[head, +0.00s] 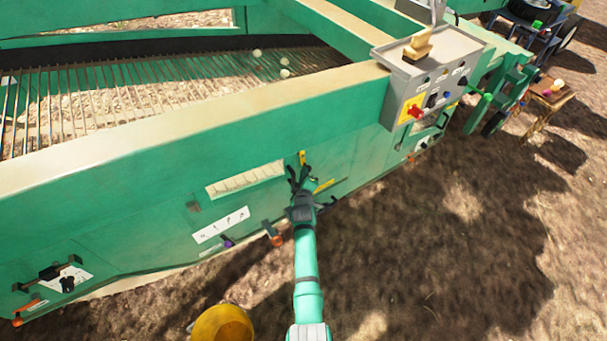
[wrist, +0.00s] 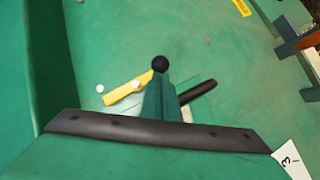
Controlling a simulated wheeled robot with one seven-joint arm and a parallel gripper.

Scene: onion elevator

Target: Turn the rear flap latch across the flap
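The yellow latch (head: 302,157) is on the green side panel, just beyond my fingertips in the head view. In the wrist view the yellow latch (wrist: 122,91) is a short bar lying aslant, with pale round bolts beside it. A black ball (wrist: 160,63) on a green wedge-shaped part and a dark bar (wrist: 198,91) are near its end. A black strip with bolts (wrist: 160,130) crosses the lower wrist view. My gripper (head: 298,174) is at the panel, its dark fingers apart and seemingly empty. I cannot tell whether it touches the latch.
A yellow label strip (head: 323,186) is right of my gripper. A white label (head: 222,225) and an orange-tipped lever (head: 276,238) are to the left. A grey control box (head: 425,75) stands at upper right. A yellow round object (head: 222,325) is at the bottom. Bare soil lies right.

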